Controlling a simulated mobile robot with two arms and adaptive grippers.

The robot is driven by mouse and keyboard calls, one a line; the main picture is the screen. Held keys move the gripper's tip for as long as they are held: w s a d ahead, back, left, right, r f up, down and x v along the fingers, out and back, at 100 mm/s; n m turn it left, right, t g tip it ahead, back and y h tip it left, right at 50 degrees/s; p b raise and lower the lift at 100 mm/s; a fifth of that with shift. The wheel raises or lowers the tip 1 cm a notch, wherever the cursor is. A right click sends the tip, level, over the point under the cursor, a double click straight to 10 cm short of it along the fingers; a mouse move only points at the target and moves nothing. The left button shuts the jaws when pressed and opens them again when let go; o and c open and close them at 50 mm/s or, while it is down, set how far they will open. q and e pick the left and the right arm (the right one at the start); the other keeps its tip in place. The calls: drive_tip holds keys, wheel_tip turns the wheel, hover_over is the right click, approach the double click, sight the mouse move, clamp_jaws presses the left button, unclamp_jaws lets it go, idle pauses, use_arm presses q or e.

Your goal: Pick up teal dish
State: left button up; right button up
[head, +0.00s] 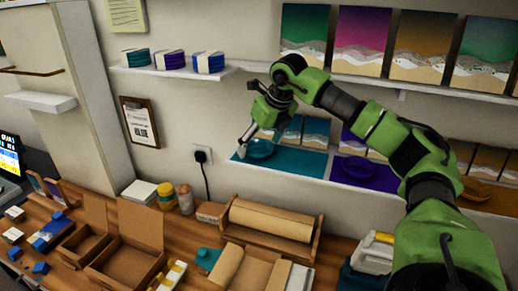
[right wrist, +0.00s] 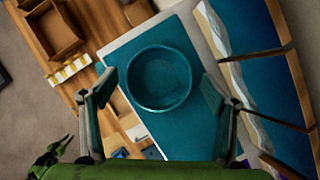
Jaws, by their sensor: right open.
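The teal dish (head: 262,149) is a round, shallow bowl on a teal mat (head: 297,160) on the lower wall shelf. In the right wrist view the dish (right wrist: 158,78) looks empty. My right gripper (head: 243,147) is open at the dish's left side in the head view. In the right wrist view its two fingers are spread to either side of the dish, with gaps between; the open right gripper (right wrist: 158,84) holds nothing.
A purple dish (head: 358,168) and an orange dish (head: 482,192) stand farther right on the shelf. Coloured pictures lean behind the dishes. An upper shelf (head: 180,71) holds round stacks. The wooden bench below carries open boxes (head: 128,240), jars and a paper roll (head: 272,218).

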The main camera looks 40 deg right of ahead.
drive_tip(key=c, duration=1.2)
drive_tip(key=shift+c, duration=0.2)
drive_tip(key=shift+r, duration=0.15)
